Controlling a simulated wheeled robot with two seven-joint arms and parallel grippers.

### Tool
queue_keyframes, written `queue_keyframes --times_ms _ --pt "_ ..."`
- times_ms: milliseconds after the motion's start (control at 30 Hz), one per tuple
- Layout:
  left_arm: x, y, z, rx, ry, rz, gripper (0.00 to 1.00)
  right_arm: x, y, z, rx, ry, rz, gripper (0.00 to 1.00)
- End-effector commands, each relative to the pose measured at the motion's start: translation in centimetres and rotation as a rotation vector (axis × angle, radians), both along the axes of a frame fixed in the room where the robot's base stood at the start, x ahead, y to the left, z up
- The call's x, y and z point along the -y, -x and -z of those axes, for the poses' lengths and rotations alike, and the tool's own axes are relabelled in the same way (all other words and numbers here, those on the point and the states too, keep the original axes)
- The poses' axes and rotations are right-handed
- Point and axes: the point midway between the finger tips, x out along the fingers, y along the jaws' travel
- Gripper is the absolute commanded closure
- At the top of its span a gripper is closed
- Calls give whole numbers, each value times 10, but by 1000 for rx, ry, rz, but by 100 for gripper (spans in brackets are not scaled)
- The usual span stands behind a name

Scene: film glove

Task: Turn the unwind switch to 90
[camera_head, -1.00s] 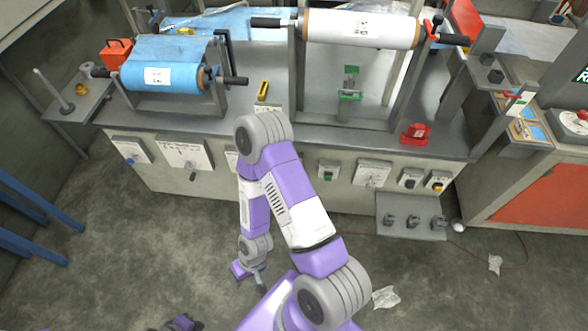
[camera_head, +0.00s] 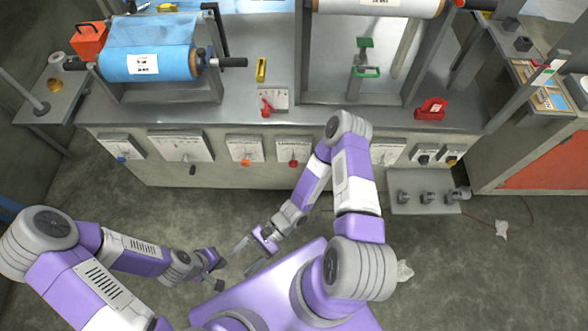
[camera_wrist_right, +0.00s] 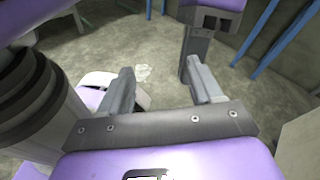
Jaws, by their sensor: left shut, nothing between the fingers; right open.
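The bench front in the head view carries a row of white control plates. From the left they hold a blue knob (camera_head: 121,159), a black lever (camera_head: 192,170), an orange knob (camera_head: 245,162) and a red knob (camera_head: 293,162). Two small switches (camera_head: 423,159) (camera_head: 452,160) sit at the right end. Their labels are too small to read, so I cannot tell which is the unwind switch. My right gripper (camera_head: 245,258) is open and empty, low in front of the bench; its spread fingers show in the right wrist view (camera_wrist_right: 160,88). My left gripper (camera_head: 216,270) is shut and empty beside it. Neither touches a control.
A blue film roll (camera_head: 150,64) and a white roll (camera_head: 375,6) are mounted on the bench (camera_head: 215,112). A red lever (camera_head: 266,106) stands on the bench top. A low shelf (camera_head: 425,205) juts out at the right. Open floor (camera_head: 130,195) lies before the controls.

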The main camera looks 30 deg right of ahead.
Motion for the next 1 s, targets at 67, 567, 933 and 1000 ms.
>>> queue_keyframes --times_ms 67,567,933,1000 --pt "0 0 7 0 0 0 100 -9 -43 -5 -64 -164 239 35" --pt "0 0 31 1 0 1 100 225 -206 93 112 -367 2011 35" --pt "0 -1 41 1 0 1 100 284 -196 119 198 -216 2298 35" --pt "0 -1 46 1 0 1 100 290 -206 119 197 -218 2296 35"
